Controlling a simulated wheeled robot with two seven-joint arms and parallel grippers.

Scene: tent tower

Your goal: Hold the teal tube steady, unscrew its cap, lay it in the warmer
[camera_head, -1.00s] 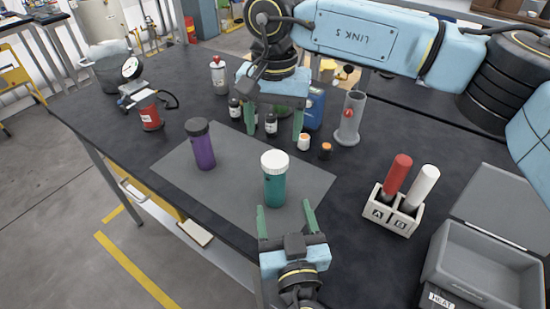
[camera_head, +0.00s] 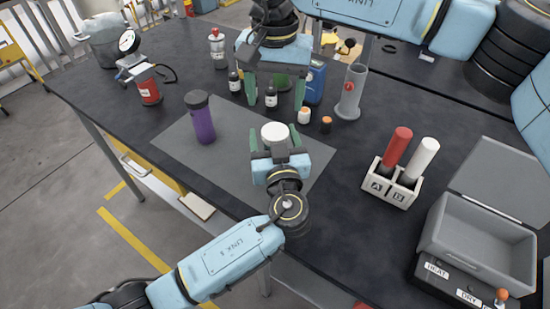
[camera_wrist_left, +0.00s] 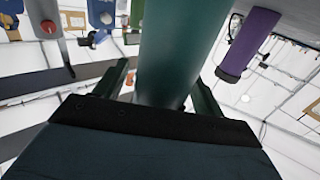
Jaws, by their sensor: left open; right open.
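The teal tube stands upright on the grey mat (camera_head: 175,145); its white cap (camera_head: 275,132) shows in the head view, but its body is hidden there by my left gripper. My left gripper (camera_head: 276,142) is open, with its fingers on either side of the tube. My right gripper (camera_head: 276,95) is open and empty, pointing down behind the capped tube. The warmer (camera_head: 485,245) is a grey box with its lid open, at the right, labelled HEAT and DRY.
A purple tube (camera_head: 201,120) stands on the mat to the left. Small bottles (camera_head: 271,97), a grey cylinder (camera_head: 351,92) and a blue can (camera_head: 315,82) stand behind. A white rack (camera_head: 393,183) holds a red and a white tube. The table's front edge runs near my left arm.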

